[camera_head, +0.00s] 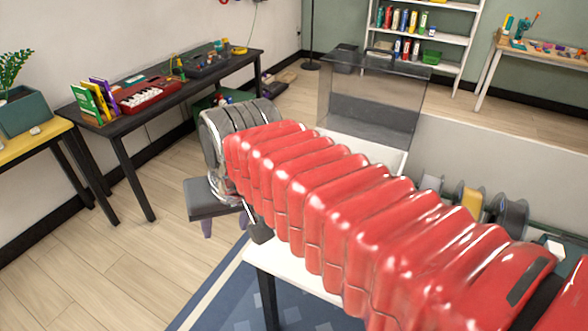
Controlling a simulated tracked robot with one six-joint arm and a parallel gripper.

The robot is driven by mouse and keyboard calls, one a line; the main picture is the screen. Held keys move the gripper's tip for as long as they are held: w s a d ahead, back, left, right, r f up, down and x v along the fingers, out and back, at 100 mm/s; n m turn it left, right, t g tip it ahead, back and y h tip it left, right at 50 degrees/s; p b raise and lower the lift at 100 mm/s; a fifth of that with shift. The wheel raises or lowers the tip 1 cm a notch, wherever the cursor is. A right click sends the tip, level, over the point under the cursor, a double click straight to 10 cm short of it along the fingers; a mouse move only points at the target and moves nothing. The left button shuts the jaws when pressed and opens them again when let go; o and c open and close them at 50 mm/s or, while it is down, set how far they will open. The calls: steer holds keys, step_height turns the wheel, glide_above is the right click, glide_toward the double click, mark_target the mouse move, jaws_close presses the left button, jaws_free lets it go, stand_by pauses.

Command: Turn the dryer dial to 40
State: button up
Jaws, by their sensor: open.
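My red ribbed arm crosses the view from the lower right and ends in a silver ribbed wrist. My gripper (257,230) is mostly hidden behind the arm; a dark finger shows below it, beside the left edge of the white table (281,271). It is open, and I see nothing held in it. I cannot make out the dryer dial or its numbers. My arm hides much of the tabletop. Several spools (471,199), one of them yellow, show behind the arm at the right; whether they belong to the dryer I cannot tell.
A clear smoky box (370,105) stands on the white table behind my arm. A dark stool (208,199) is left of the table. A black table (158,107) with a red keyboard (148,94) lines the left wall. Wooden floor is free at lower left.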

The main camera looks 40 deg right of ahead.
steer(key=w+d+r+m+g+y, duration=0.1)
steer(key=w+d+r+m, duration=0.1)
steer(key=w+d+m, duration=0.35)
steer(key=w+d+r+m+g, duration=0.1)
steer(key=w+d+r+m, duration=0.15)
steer(key=d+m, duration=0.55)
steer(key=w+d+f+m+y, duration=0.1)
steer(key=d+m, duration=0.6)
steer(key=d, duration=1.2)
steer(key=shift+w+f+y, duration=0.15)
steer(key=shift+f+y, duration=0.6)
steer(key=shift+y, duration=0.15)
steer(key=x, duration=1.3)
steer(key=shift+w+f, duration=0.1)
steer(key=shift+f, duration=0.3)
steer(key=shift+c, duration=0.5)
